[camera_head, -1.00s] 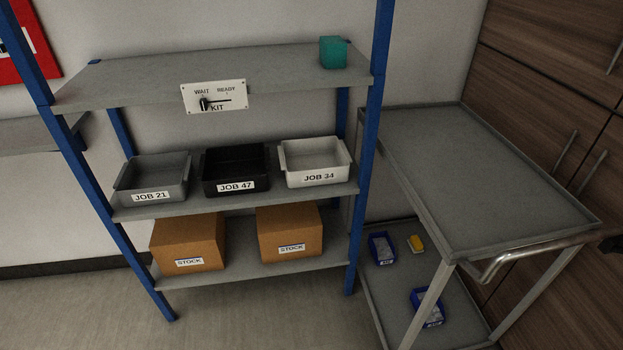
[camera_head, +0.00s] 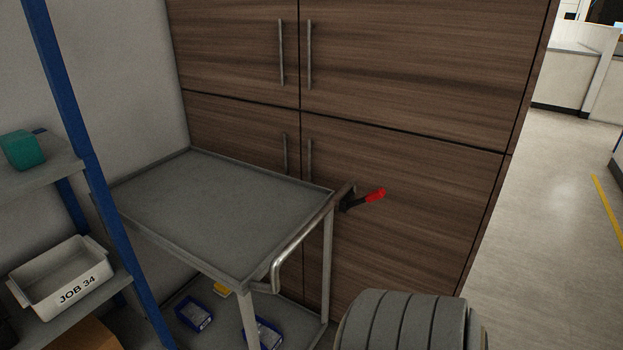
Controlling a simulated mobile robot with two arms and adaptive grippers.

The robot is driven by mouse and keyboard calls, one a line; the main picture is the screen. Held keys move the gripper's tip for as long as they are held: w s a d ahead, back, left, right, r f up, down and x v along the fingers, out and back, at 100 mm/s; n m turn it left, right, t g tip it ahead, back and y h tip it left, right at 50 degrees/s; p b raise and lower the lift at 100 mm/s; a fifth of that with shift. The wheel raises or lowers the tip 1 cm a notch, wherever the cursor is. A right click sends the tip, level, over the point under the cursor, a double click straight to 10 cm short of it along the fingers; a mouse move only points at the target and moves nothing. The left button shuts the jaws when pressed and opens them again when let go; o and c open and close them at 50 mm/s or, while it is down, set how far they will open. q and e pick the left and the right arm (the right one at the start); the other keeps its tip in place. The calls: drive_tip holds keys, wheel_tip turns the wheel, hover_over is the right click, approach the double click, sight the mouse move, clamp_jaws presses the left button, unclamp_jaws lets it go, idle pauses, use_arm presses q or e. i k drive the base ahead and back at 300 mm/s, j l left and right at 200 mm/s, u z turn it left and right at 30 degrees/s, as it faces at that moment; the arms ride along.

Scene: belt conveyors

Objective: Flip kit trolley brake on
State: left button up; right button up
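The kit trolley (camera_head: 220,205) is a grey metal cart with a bare top tray and a lower shelf. It stands against the wooden cabinet. A curved metal push handle (camera_head: 296,248) runs along its near right end. The brake lever (camera_head: 364,199), black with a red tip, sticks out to the right from the handle's far end and tilts slightly upward. Neither of my grippers shows. A grey ribbed rounded part, probably of my own arm, is at the bottom edge right of the trolley.
A blue-post shelf (camera_head: 88,165) stands left of the trolley, with a JOB 34 bin (camera_head: 62,280) and a teal block (camera_head: 22,150). Blue bins (camera_head: 194,313) lie on the trolley's lower shelf. The wooden cabinet (camera_head: 420,150) is behind. Open floor (camera_head: 545,240) lies right.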

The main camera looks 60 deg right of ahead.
sight(376, 195)
drive_tip(key=z, duration=2.4)
drive_tip(key=k+j+u, duration=0.1)
drive_tip(key=j, duration=0.7)
drive_tip(key=j+u, duration=0.15)
drive_tip(key=j, duration=0.6)
drive_tip(key=k, duration=0.05)
